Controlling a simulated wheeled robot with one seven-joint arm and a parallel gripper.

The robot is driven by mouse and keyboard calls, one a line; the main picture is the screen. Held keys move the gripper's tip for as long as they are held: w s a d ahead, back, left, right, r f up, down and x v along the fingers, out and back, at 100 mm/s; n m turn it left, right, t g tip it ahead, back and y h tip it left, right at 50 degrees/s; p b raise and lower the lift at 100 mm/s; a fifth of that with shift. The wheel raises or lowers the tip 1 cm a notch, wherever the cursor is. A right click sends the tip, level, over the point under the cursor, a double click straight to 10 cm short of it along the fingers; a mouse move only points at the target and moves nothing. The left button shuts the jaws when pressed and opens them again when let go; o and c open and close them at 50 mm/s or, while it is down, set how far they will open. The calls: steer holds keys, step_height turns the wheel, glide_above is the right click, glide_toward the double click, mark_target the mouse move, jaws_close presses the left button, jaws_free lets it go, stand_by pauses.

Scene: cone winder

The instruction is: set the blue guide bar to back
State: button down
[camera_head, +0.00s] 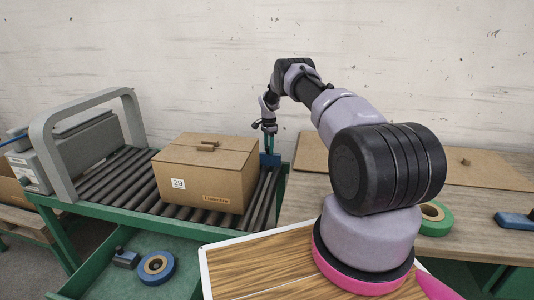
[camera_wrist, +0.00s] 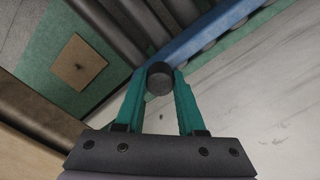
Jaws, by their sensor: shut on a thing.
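The blue guide bar (camera_head: 270,159) shows as a small blue piece at the right rear edge of the roller conveyor, just beyond the carton. In the wrist view the blue bar (camera_wrist: 212,30) runs diagonally across the upper right, beside the rollers. My gripper (camera_head: 269,143) reaches down over the bar, and its teal fingers (camera_wrist: 160,90) are closed on a dark round knob (camera_wrist: 159,80). The knob is at the near end of the visible blue bar; how it joins the bar is hidden. Most of the bar is hidden in the head view by the carton.
A closed carton (camera_head: 205,172) stands on the rollers (camera_head: 108,180), left of my gripper. A grey arch (camera_head: 62,160) spans the conveyor's left end. A wooden bench (camera_head: 470,215) at right holds a green tape roll (camera_head: 435,215). A blue tape roll (camera_head: 156,267) lies in the green tray below.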

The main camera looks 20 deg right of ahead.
steer(key=shift+w+d+r, duration=0.1)
steer(key=shift+w+d, duration=0.5)
steer(key=shift+w, duration=0.35)
steer(key=c, duration=0.5)
jaws_free()
steer(key=shift+w, duration=0.15)
step_height(320, 180, up, 11)
